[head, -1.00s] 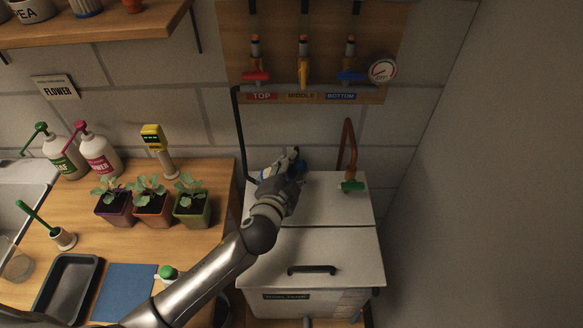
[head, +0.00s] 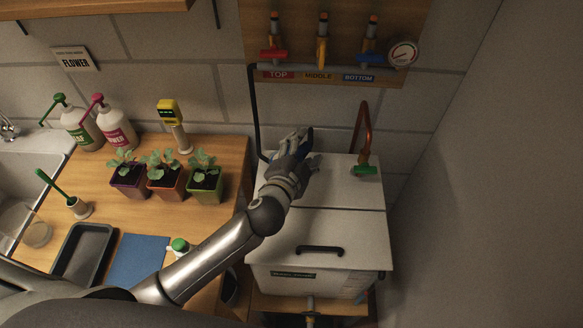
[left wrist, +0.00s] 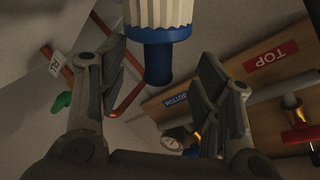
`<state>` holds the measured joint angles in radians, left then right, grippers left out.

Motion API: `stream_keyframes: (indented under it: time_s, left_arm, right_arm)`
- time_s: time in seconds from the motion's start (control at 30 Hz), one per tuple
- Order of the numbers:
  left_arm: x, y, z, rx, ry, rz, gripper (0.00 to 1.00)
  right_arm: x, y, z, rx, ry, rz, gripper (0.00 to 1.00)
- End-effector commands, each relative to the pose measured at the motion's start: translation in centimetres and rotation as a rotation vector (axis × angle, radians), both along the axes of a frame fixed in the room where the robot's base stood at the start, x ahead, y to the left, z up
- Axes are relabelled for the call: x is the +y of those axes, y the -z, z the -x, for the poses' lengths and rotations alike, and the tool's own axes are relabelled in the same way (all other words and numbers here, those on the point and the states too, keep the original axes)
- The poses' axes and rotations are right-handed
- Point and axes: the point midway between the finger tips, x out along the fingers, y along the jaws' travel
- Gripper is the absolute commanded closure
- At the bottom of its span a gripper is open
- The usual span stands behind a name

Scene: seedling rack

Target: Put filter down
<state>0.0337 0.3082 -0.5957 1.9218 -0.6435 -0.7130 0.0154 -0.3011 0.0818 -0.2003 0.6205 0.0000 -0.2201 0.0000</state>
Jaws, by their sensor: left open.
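The filter (left wrist: 159,40) is a white ribbed cylinder with a blue end. In the left wrist view it stands between the two open fingers of my left gripper (left wrist: 160,70), with narrow gaps at its sides. In the head view my left gripper (head: 300,150) is over the back left of the white lidded tank (head: 340,225). Only a dark blue bit of the filter (head: 307,137) shows beside the fingers. The gripper and hand hide the rest, so I cannot tell what it rests on. My right gripper is out of view.
A copper pipe with a green valve (head: 364,171) rises at the tank's back right. A black pipe (head: 256,115) runs down left of the gripper. Valves and a gauge (head: 403,53) are on the wall board. Potted seedlings (head: 166,178) stand on the wooden counter. The tank's front lid is clear.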

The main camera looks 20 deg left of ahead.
Motion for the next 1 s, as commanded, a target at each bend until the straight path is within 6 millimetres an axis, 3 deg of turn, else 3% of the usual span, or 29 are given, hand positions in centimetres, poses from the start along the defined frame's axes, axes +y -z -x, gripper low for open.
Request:
stream_keyframes:
  time_s: [0.3, 0.5, 1.0]
  left_arm:
    - [0.6, -1.2, 6.4, 0.002, 0.0, 0.0, 0.41]
    - [0.9, -2.0, 9.0, 0.001, 0.0, -0.001, 0.41]
    - [1.0, -2.4, 10.0, 0.0, -0.001, -0.001, 0.41]
  right_arm:
    - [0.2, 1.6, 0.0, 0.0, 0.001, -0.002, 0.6]
    - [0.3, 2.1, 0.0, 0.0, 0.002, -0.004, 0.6]
    - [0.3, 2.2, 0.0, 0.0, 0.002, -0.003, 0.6]
